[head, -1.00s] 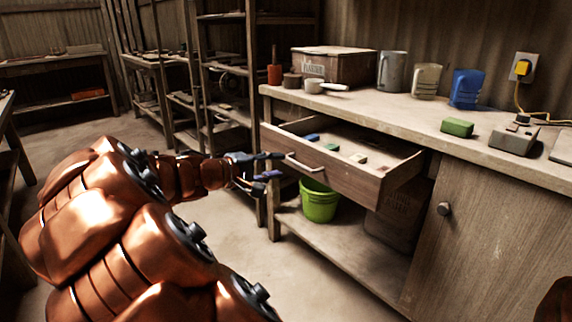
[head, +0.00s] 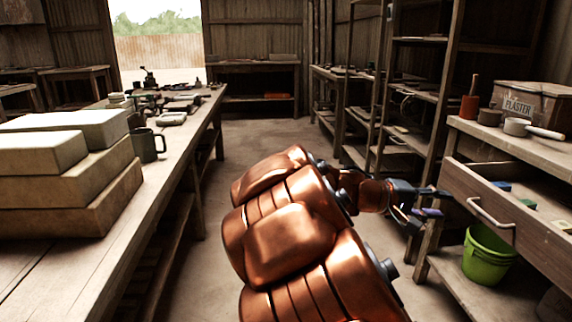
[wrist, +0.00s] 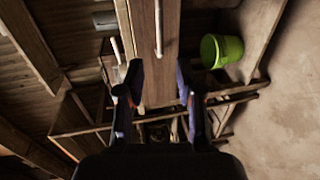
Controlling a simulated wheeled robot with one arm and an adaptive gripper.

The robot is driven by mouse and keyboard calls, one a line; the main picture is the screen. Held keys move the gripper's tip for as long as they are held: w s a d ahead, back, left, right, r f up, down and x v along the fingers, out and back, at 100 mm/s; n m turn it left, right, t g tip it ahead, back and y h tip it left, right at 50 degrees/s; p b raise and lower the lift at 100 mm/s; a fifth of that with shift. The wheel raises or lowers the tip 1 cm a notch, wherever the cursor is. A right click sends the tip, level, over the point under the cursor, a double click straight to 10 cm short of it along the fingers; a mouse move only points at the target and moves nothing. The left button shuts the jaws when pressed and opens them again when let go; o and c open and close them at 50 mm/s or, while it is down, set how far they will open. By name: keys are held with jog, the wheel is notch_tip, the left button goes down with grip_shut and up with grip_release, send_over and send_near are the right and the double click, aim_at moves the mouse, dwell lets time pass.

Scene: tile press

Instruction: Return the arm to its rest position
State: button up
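My copper-coloured arm reaches away from me across the middle of the head view. My gripper (head: 438,202) is at its far end, open and empty, just left of the pulled-out drawer (head: 530,232) and its pale handle (head: 490,212). In the wrist view my gripper (wrist: 158,80) shows its two fingers apart with nothing between them. The drawer front (wrist: 145,60) and its handle (wrist: 158,28) lie beyond the fingertips, apart from them.
A green bucket (head: 487,257) stands on the shelf under the drawer. On the left, a long workbench (head: 175,160) bears stacked boxes (head: 75,180) and a dark mug (head: 146,146). Shelving (head: 420,80) stands behind my gripper. The floor (head: 245,150) between is clear.

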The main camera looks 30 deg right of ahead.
jog(key=s+a+r+n+t+y+p, duration=0.1)
jog(key=s+a+r+y+p, duration=0.3)
jog(key=a+p, duration=0.8)
jog(key=s+a+r+n+t+y+p, duration=0.1)
jog(key=s+a+r+y+p, duration=0.4)
jog(key=a+r+p, duration=0.4)
jog(key=s+a+r+n+t+y+p, duration=0.1)
jog(key=s+a+r+y+p, duration=0.4)
jog(key=a+p, duration=1)
notch_tip(320, 180, up, 2)
jog(key=shift+s+a+r+n+t+y+p, duration=0.15)
jog(key=shift+n+t+y+p, duration=0.25)
jog(key=shift+p, duration=0.6)
